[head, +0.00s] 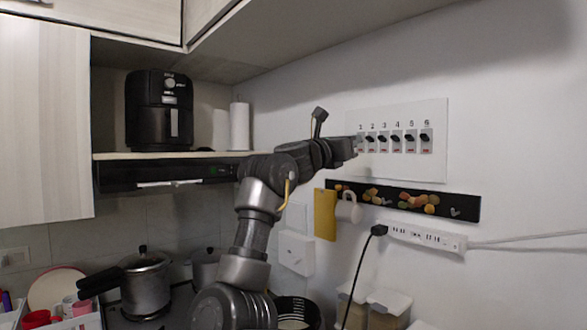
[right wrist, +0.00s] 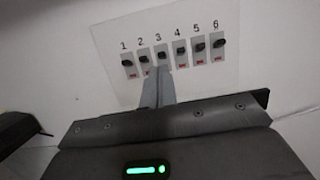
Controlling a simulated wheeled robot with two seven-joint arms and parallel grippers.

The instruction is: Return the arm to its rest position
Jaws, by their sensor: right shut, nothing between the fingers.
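My right arm (head: 257,195) is raised and reaches out toward the wall. My right gripper (head: 352,147) is shut and empty, in front of the left end of a white wall panel (head: 400,110). The panel carries a row of several numbered black switches (head: 397,137) with red marks below them. In the right wrist view the closed fingers (right wrist: 160,78) point up at the panel (right wrist: 205,40), just below the switches labelled 2 and 3. Whether the fingertips touch the panel cannot be told. My left gripper is not in view.
A black strip with food pictures (head: 410,200), a yellow board (head: 325,214) and a power strip (head: 427,238) are on the wall below. A shelf (head: 170,155) holds an air fryer (head: 158,110) and a paper roll (head: 240,126). A pot (head: 146,285) stands lower left.

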